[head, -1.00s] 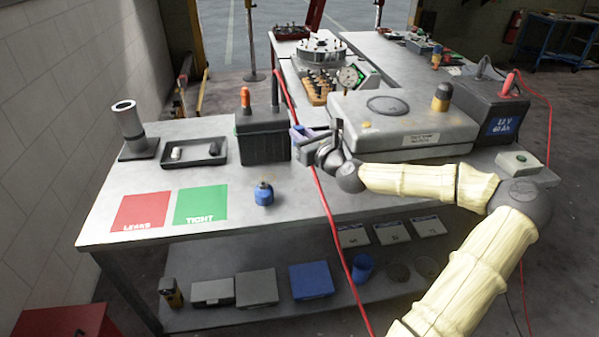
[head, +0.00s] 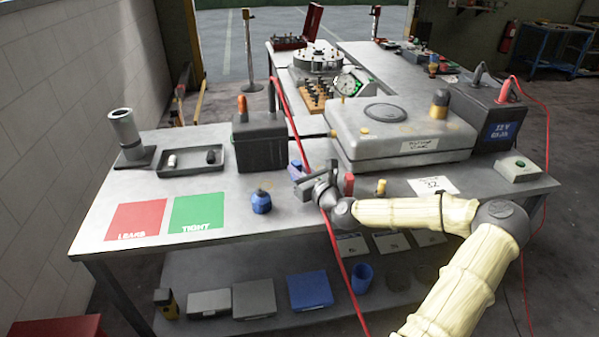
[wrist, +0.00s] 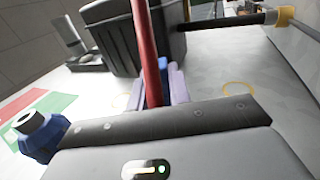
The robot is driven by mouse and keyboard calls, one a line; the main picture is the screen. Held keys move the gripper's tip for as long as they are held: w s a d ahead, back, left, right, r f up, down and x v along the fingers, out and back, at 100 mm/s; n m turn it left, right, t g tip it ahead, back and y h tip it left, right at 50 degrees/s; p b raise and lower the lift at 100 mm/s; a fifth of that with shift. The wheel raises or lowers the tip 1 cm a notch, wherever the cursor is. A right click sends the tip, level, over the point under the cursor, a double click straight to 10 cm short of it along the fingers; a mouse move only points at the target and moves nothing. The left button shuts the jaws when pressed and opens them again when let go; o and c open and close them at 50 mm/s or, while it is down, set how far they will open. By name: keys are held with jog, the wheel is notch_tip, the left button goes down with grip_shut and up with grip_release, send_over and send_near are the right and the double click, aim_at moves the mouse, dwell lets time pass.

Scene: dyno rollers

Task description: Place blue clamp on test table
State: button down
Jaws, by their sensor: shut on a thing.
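My gripper (head: 297,175) is shut on the blue clamp (head: 295,164), low over the middle of the test table (head: 300,215). In the wrist view the clamp (wrist: 163,73) shows as a small blue piece between the pale lavender fingers (wrist: 175,83). A red cable (wrist: 147,50) passes in front and hides part of it. I cannot tell whether the clamp touches the tabletop.
A blue fitting (head: 261,202) stands left of my gripper, near the green TIGHT mat (head: 197,217). A dark battery-like box (head: 260,143) stands behind. The grey tank (head: 400,150) is to the right. Bare tabletop lies around the fitting.

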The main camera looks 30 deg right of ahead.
jog(key=shift+f, duration=0.15)
jog(key=c, duration=1.3)
grip_release()
jog(key=s, duration=0.4)
jog(key=s+d, duration=0.1)
jog(key=s, duration=0.7)
jog(key=shift+d+p, duration=0.2)
jog(key=shift+p, duration=0.1)
